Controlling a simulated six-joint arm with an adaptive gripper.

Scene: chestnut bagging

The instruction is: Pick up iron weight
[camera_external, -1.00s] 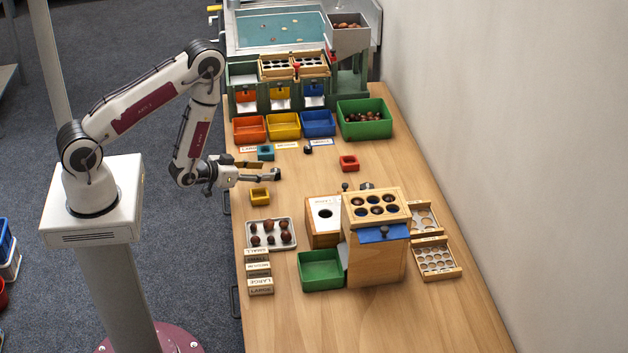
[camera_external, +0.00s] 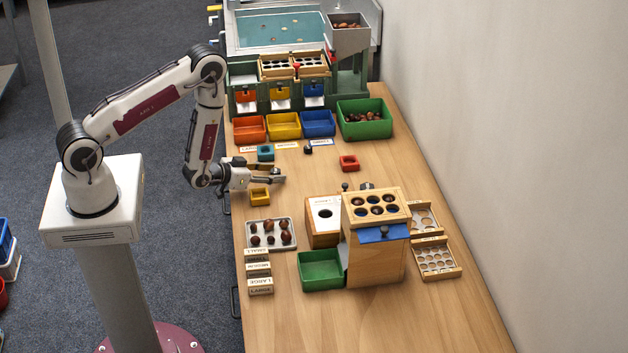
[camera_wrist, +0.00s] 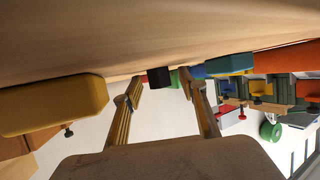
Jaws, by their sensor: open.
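A small dark block with a knob (camera_external: 308,149), which looks like the iron weight, stands on the table in front of the blue bin. A dark block (camera_wrist: 160,77), apparently the same one, shows between and beyond my fingertips in the wrist view. My gripper (camera_external: 279,175) is open and empty, low over the table, nearer to the camera than the dark block and to its left. Its two fingers (camera_wrist: 162,90) also show in the wrist view, spread apart and not touching the block.
A yellow square block (camera_external: 260,197) is close beside my gripper. A teal square block (camera_external: 265,153) stands behind it and a red one (camera_external: 349,163) to the right. The orange bin (camera_external: 250,128) and blue bin (camera_external: 318,123) are further back. A wooden box (camera_external: 375,255) stands in front, right.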

